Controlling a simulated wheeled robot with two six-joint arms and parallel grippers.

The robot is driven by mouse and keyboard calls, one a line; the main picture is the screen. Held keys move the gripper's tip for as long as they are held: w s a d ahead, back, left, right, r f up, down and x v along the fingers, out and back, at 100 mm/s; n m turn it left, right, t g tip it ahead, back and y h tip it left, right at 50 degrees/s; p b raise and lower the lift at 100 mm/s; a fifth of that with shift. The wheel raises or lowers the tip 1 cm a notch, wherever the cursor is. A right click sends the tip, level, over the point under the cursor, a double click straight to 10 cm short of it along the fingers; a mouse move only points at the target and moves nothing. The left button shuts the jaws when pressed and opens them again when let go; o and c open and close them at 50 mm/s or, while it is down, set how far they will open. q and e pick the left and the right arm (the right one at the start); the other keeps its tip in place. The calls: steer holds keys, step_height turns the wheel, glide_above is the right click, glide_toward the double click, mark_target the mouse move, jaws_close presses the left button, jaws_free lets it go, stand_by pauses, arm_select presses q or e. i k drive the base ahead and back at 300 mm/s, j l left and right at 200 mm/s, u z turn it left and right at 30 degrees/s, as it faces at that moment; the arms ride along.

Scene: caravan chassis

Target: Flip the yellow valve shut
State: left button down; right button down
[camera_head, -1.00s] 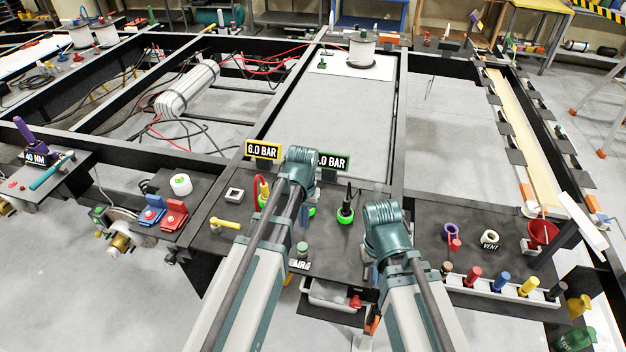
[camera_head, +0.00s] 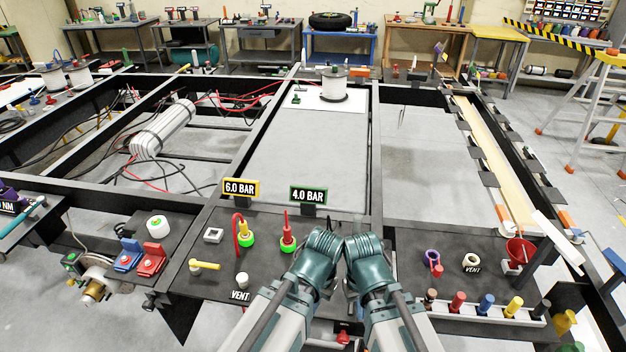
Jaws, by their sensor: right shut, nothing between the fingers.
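A yellow valve handle (camera_head: 207,265) lies on the dark panel at lower left, pointing right from a pale round end. My left arm comes in from the lower left and its wrist stands right of the valve, over the panel. The left fingers are hidden. My right gripper (camera_head: 352,285) is beside the left wrist, well right of the valve; it is shut and empty, its fingertips mostly hidden. Neither arm touches the valve.
A yellow hose fitting (camera_head: 245,233) and a red fitting (camera_head: 287,240) stand behind the valve, under the 6.0 BAR sign (camera_head: 240,188) and 4.0 BAR sign (camera_head: 308,195). Blue (camera_head: 129,255) and red (camera_head: 152,260) blocks stand left.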

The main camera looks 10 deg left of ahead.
mark_target(193, 263)
steer(key=i+j+u, duration=0.1)
steer(key=j+u, duration=0.35)
steer(key=i+j+u, duration=0.2)
steer(key=u, duration=0.3)
